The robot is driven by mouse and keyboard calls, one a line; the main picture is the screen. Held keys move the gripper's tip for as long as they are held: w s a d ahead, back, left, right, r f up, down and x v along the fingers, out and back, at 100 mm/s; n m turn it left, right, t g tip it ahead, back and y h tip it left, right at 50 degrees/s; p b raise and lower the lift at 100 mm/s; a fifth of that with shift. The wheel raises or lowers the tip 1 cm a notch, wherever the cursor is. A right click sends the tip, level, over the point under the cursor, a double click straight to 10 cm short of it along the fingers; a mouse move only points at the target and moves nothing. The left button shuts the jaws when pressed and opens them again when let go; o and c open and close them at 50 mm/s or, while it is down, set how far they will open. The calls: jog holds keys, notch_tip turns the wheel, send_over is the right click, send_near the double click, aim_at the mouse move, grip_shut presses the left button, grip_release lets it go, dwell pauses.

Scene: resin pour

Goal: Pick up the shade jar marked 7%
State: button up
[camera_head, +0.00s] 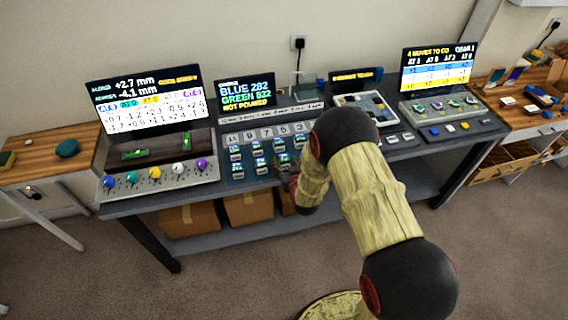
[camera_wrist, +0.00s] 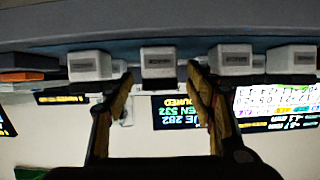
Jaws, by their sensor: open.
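Several small shade jars stand in rows on a blue-grey board (camera_head: 228,182) at the middle of the bench in the head view. One is a jar (camera_head: 237,172) in the front left; their own markings are too small to read. A strip above them (camera_head: 268,133) bears the numbers 11, 9, 7, 5 and 3. My gripper (camera_head: 278,168) is at the board's front right, partly hidden by my arm. In the upside-down wrist view my gripper (camera_wrist: 160,80) is open and empty, with a pale block-shaped jar (camera_wrist: 158,64) beyond and between its fingers; its label is unreadable.
A panel with coloured knobs (camera_head: 160,180) stands left, and a tray (camera_head: 366,108) and a button panel (camera_head: 452,108) stand right. Boxes (camera_head: 190,219) sit under the bench. The floor in front is clear.

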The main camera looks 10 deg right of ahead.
jog(key=shift+x, duration=1.05)
jog(key=c, duration=0.4)
jog(key=c, duration=0.9)
jog(key=shift+r, duration=0.1)
